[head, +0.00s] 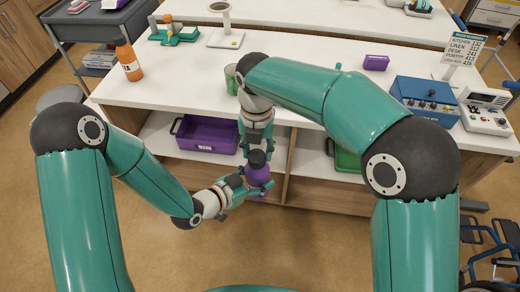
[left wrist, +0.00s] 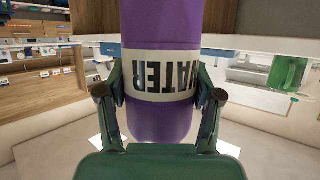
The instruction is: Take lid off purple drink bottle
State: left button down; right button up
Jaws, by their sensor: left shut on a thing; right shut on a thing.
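The purple drink bottle (head: 257,176) is held upright in the air in front of the table. Its dark lid (head: 257,158) sits at its top. My left gripper (head: 256,189) is shut on the bottle's body from the left. In the left wrist view the bottle (left wrist: 160,30) appears upside down with a white WATER label, between the two fingers of my left gripper (left wrist: 160,95). My right gripper (head: 257,150) comes down from above and is shut on the lid. The lid is out of the left wrist view. I cannot tell whether the lid and bottle are apart.
The white table (head: 310,75) stands behind the bottle. An orange bottle (head: 128,60), a green cup (head: 231,78), a small purple box (head: 376,63) and a blue device (head: 424,98) are on it. A purple bin (head: 207,135) sits on the shelf below. A wheelchair (head: 490,255) is at the lower right.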

jog(key=shift+a, duration=0.1)
dwell(0.3)
jog(key=shift+r, duration=0.25)
jog(key=shift+r, duration=0.9)
jog(key=shift+r, duration=0.1)
